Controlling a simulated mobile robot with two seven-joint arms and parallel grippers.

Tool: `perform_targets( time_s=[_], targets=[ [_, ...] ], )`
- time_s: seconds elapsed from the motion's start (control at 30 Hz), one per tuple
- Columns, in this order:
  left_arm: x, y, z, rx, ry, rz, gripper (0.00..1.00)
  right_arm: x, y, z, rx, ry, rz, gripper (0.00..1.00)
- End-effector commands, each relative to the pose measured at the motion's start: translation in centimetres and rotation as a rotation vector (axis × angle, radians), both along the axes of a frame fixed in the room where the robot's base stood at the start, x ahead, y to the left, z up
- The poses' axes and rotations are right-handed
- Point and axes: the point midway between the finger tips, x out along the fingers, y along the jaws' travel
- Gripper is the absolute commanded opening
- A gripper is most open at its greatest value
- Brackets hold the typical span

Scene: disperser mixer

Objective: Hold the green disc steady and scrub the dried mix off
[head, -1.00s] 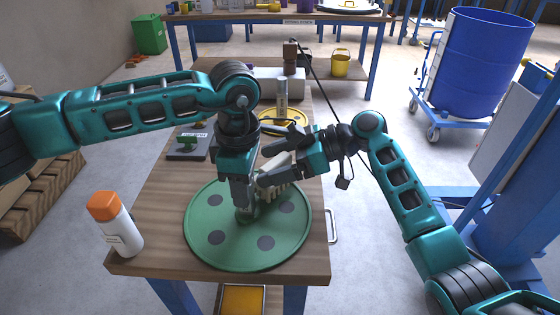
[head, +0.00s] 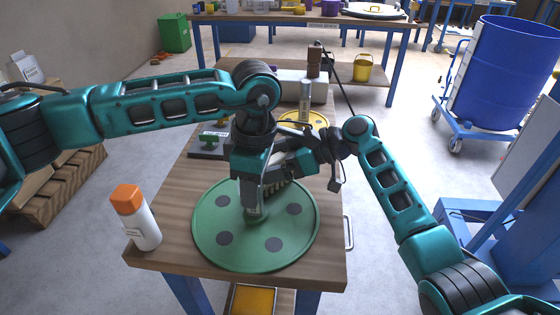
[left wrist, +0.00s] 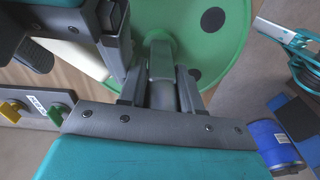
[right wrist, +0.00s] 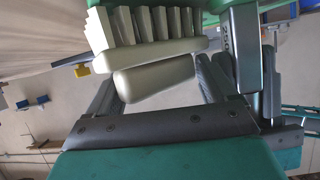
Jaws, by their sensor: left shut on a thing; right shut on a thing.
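The green disc (head: 222,253) lies flat near the front of the wooden bench, with several dark round spots on its face. My left gripper (head: 254,208) points down at the disc's middle and is shut on its central hub; the left wrist view shows the green hub (left wrist: 161,60) between the fingers. My right gripper (right wrist: 155,90) is shut on the cream handle of a scrub brush (right wrist: 150,55). Its block bristles face the green disc at the top of that view. In the head view the brush is mostly hidden behind my left gripper. I cannot make out dried mix.
A white bottle with an orange cap (head: 136,216) stands at the bench's front left. A dark block with a green knob (head: 211,140) sits behind the disc. A yellow disc (head: 318,118) and the mixer (head: 306,88) stand farther back. A blue drum (head: 500,72) is off right.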

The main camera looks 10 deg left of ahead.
Motion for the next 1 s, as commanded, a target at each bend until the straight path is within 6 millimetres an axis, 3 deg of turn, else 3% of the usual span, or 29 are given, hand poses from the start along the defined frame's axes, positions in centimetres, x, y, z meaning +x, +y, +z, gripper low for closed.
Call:
perform_targets(
  time_s=[0.03,0.5,0.73,1.0],
  targets=[
    [-0.4,-3.1,-0.2,-0.092,-0.017,-0.048,0.03,-1.1,2.2,0.9,0.027,0.001,0.036,0.27],
    [0.1,-2.8,0.0,-0.084,-0.032,-0.042,0.03,-0.9,5.3,1.2,0.03,0.001,0.046,0.26],
    [0.1,-2.8,0.0,-0.084,-0.032,-0.043,0.03,-0.9,5.3,1.6,0.031,-0.003,0.045,0.26],
    [0.1,-2.7,0.0,-0.082,-0.031,-0.039,0.03,-1.1,3.1,1.8,0.031,-0.004,0.046,0.26]
  ],
)
